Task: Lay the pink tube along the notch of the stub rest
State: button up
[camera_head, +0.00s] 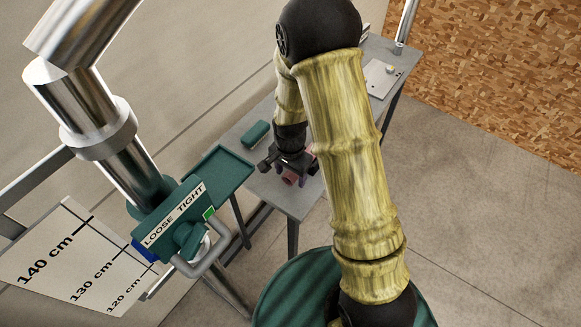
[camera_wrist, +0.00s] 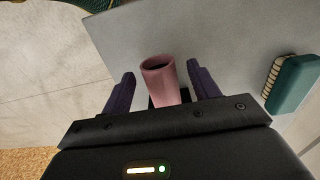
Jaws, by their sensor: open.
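The pink tube (camera_wrist: 160,78) shows in the wrist view with its open end facing up the picture. It lies between the two dark fingers of my gripper (camera_wrist: 161,70), with a gap on each side. A small black part shows beneath the tube's near end; I cannot tell what it is. In the head view my gripper (camera_head: 287,166) is low over the grey table, and the tube's reddish end (camera_head: 289,181) shows at it. My gripper is open. I cannot make out the stub rest for certain in either view.
A green brush-like block (camera_head: 256,133) lies on the grey table (camera_head: 283,200); it also shows at the right in the wrist view (camera_wrist: 292,86). A green tray (camera_head: 222,170) and a post with a LOOSE/TIGHT clamp (camera_head: 175,222) stand left. A pale plate (camera_head: 379,80) lies at the far end.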

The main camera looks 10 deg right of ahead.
notch_tip(320, 180, up, 17)
jog(key=b, duration=0.3)
jog(key=shift+r, duration=0.2)
dwell(1.0)
jog(key=s+d+f+n+t, duration=0.2)
jog(key=s+d+f+n, duration=0.2)
jog(key=s+n, duration=0.5)
jog(key=s+d, duration=0.1)
jog(key=d, duration=0.1)
jog(key=shift+s+d+f, duration=0.2)
jog(key=shift+s+d, duration=0.1)
jog(key=shift+s, duration=0.05)
